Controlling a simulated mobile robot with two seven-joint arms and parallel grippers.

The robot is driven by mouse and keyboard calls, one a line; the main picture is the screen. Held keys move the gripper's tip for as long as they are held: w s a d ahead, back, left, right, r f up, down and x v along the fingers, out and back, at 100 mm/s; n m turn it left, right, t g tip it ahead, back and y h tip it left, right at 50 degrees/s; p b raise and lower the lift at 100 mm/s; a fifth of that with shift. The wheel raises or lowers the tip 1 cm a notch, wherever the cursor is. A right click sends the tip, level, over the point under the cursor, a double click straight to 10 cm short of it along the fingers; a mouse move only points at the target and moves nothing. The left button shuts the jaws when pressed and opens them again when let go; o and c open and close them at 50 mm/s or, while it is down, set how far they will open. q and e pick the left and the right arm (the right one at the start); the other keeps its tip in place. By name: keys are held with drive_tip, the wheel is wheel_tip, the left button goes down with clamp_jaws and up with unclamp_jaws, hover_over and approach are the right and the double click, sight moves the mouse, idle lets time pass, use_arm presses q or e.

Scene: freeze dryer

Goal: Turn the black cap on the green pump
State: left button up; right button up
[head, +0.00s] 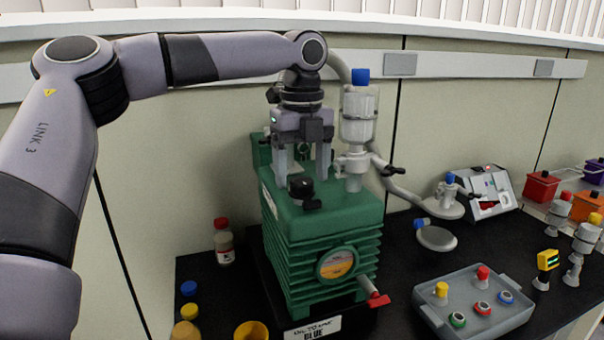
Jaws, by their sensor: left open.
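The green pump (318,231) stands on the black bench at the middle of the head view. The black cap (301,187) sits on top of the pump, toward its near left side, with a small dark lever beside it. My left gripper (302,177) points straight down over the pump top. Its two fingers are open and apart, one to the left and one to the right, just above and behind the cap in the picture. I cannot tell whether they touch it. Nothing shows between the fingers. My right gripper is not in view.
A clear filter with a blue top (360,112) stands close to the right of my left gripper. A red-handled drain tap (377,299) sticks out at the pump's front. A grey tray (474,304) lies to the right. A red-capped bottle (223,243) stands left.

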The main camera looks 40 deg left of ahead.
sight(302, 181)
use_arm(q)
wheel_tip(302, 181, up, 6)
drive_tip(key=shift+r, duration=0.1)
idle(0.7)
